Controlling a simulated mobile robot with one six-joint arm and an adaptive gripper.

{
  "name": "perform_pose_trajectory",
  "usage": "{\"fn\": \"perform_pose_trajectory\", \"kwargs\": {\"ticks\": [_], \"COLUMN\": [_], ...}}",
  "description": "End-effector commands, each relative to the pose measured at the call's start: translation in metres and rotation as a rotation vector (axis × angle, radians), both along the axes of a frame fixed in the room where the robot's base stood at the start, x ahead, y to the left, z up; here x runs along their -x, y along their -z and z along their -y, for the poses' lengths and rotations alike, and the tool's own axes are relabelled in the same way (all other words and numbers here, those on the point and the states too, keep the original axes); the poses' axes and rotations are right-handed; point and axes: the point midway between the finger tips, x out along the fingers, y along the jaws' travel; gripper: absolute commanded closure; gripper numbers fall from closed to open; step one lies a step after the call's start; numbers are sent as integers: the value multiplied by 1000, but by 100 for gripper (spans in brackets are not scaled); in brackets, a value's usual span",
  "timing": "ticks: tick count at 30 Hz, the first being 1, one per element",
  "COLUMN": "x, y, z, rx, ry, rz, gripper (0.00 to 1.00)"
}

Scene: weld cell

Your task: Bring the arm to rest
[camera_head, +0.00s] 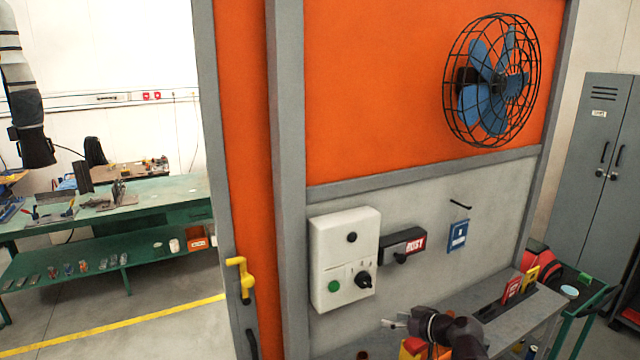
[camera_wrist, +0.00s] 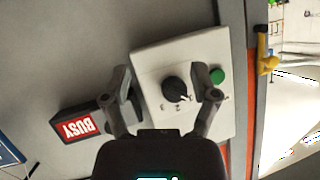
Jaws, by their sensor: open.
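My gripper (camera_head: 394,322) is low in the head view, in front of the grey panel and below the white control box (camera_head: 343,260). In the wrist view my gripper (camera_wrist: 168,86) is open, its two fingers apart with nothing between them. Beyond the fingers, that view shows the white control box (camera_wrist: 150,62) with a black rotary knob (camera_wrist: 175,89) and a green button (camera_wrist: 217,76). The fingers look apart from the box, but the exact distance is hard to tell. Part of my arm shows at the bottom edge of the head view.
A dark box with a red BUSY sign (camera_head: 403,246) and a blue tag (camera_head: 458,235) are on the panel. A grey shelf (camera_head: 535,312) holds red and yellow cards. A yellow handle (camera_head: 241,275) is on the orange door's edge. A caged fan (camera_head: 490,80) is above.

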Motion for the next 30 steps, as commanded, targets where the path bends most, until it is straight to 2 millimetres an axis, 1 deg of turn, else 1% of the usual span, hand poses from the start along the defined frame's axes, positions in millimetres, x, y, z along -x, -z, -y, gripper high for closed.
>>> {"fn": "perform_pose_trajectory", "kwargs": {"ticks": [1, 6, 10, 15, 18, 21, 27, 30], "x": [5, 26, 43, 66, 79, 91, 106, 109], "y": [14, 54, 82, 113, 127, 137, 145, 146], "z": [-10, -30, -39, -41, -38, -34, -24, -21], "rx": [17, 90, 163, 278, 354, 426, 529, 552], "ry": [-18, -30, -3, 83, 160, 249, 403, 444], "rz": [-67, -304, -480, -694, -806, -896, -1001, -1019], "gripper": [23, 23, 23, 23, 23, 23, 23, 23]}}
